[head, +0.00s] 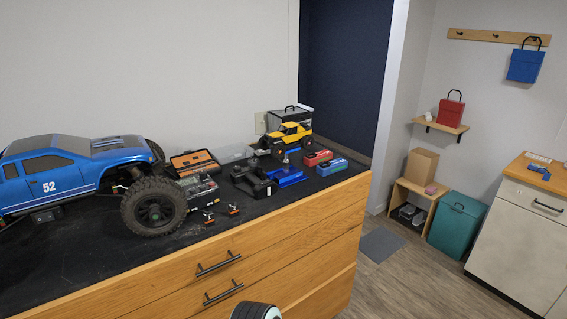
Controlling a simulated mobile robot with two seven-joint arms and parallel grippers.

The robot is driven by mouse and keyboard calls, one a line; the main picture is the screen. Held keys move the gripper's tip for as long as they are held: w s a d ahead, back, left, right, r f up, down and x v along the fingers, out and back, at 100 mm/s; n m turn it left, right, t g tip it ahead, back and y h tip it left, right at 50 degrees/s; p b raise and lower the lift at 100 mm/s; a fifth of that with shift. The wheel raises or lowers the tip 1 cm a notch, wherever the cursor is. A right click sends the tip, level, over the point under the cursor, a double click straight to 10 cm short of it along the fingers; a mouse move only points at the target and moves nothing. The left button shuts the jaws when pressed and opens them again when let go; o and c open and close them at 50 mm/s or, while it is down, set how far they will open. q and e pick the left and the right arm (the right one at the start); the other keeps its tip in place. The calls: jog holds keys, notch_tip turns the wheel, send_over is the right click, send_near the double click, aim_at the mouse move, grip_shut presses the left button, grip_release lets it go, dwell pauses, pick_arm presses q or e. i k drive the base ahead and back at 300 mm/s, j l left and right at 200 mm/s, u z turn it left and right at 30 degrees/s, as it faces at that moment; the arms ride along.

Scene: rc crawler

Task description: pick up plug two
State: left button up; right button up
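Two small black plugs with orange parts lie on the dark top of the wooden dresser, right of the blue truck's front wheel. One plug (208,218) is nearer the wheel. The other plug (233,209) is a little to its right, apart from it. No label is readable, so I cannot tell which of them is plug two. Neither gripper is in view. A white and dark rounded part at the bottom edge seems to be mine, but no fingers show.
The large blue truck (75,175) fills the left of the dresser (310,238). Behind the plugs are an orange-lined case (195,161), a black transmitter (252,180), a blue stand (288,178), red and blue boxes and a yellow crawler (287,134). The dresser's front strip is clear.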

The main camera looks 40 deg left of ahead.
aim_at(233, 210)
jog(key=u, duration=1.1)
